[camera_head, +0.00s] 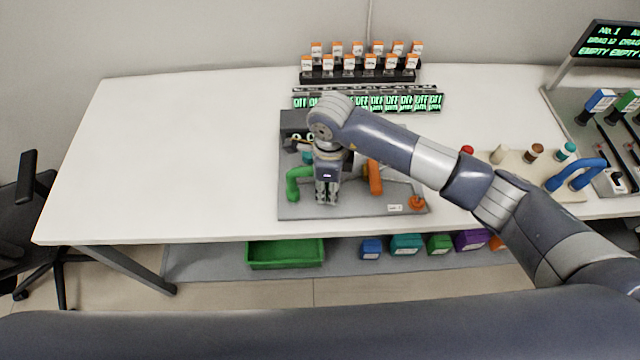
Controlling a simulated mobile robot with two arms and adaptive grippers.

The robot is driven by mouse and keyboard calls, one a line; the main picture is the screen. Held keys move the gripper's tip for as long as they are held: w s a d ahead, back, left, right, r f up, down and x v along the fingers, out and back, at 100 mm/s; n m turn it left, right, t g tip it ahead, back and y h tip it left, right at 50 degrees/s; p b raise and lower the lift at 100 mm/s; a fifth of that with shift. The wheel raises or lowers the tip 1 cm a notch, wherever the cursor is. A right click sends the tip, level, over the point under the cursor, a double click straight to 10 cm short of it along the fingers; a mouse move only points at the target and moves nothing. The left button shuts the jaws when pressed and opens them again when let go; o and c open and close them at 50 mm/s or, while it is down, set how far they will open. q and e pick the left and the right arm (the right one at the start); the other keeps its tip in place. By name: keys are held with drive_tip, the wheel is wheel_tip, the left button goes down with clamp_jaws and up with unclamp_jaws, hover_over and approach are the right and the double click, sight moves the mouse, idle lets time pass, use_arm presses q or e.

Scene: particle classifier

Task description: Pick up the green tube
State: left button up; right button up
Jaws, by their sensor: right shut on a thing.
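The green tube (294,184) is a bent tube at the left part of a grey board on the table. Its upper end runs to the right behind my right gripper (326,198), which hides the rest of it. My right gripper points down, shut on the green tube, low over the board. The exact contact is hidden by the gripper body. My left gripper is not in view.
An orange tube (374,178) stands just right of the gripper on the grey board (350,208). Behind are a row of green-lit displays (425,102) and a rack of orange-capped bottles (345,75). The table's left side is clear.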

drive_tip(key=shift+r+b, duration=0.3)
drive_tip(key=shift+r, duration=0.15)
wheel_tip(320, 180, up, 2)
drive_tip(key=shift+w+r+b, duration=0.15)
drive_tip(key=shift+b, duration=0.45)
drive_tip(key=s+a+r+b, duration=0.1)
drive_tip(key=s+a+b, duration=0.1)
drive_tip(key=s+a, duration=0.2)
drive_tip(key=s+a+b, duration=0.2)
drive_tip(key=s+a, duration=0.2)
drive_tip(key=s, duration=0.6)
drive_tip(key=shift+a+r, duration=0.15)
drive_tip(key=shift+r, duration=0.25)
drive_tip(key=shift+r, duration=0.15)
drive_tip(key=shift+r+p, duration=0.95)
drive_tip(key=shift+r, duration=1.2)
drive_tip(key=shift+r+p, duration=0.8)
drive_tip(key=shift+r, duration=0.7)
